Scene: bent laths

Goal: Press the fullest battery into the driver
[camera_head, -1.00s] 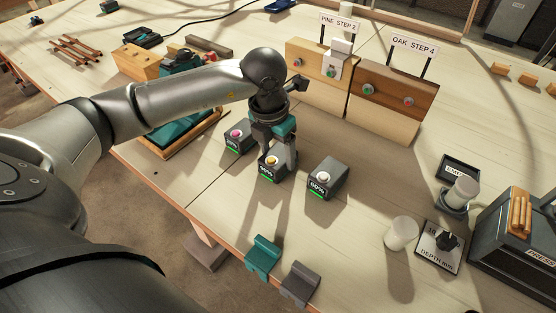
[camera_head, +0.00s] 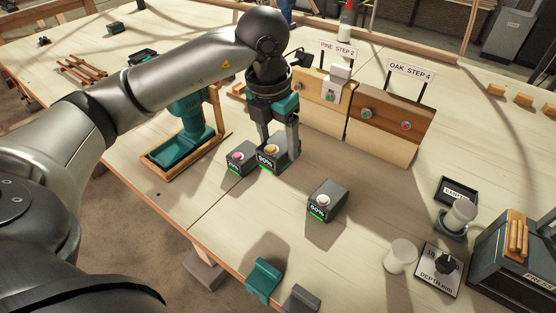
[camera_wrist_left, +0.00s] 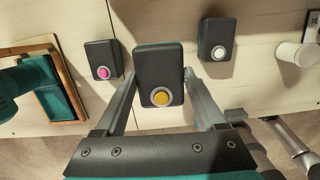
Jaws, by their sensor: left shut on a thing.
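My left gripper (camera_head: 279,146) is shut on the battery with the yellow button (camera_head: 267,158), held upright by its sides. The wrist view shows this battery (camera_wrist_left: 159,72) between the two fingers. Its label seems to read 80% or 90%. The battery with the pink button (camera_head: 240,158) stands on the table just left of it; its figure is too small to read. The battery with the white button (camera_head: 322,203), seemingly marked 60%, stands apart to the right. The teal driver (camera_head: 191,115) stands in a wood-framed tray left of the gripper, partly behind my arm. My right gripper is not visible.
Wooden panels (camera_head: 386,130) with knobs and PINE and OAK signs stand behind. A press (camera_head: 517,262), a depth dial (camera_head: 440,266) and a white cylinder (camera_head: 400,256) are at the right. Teal (camera_head: 264,279) and grey clips sit at the front edge.

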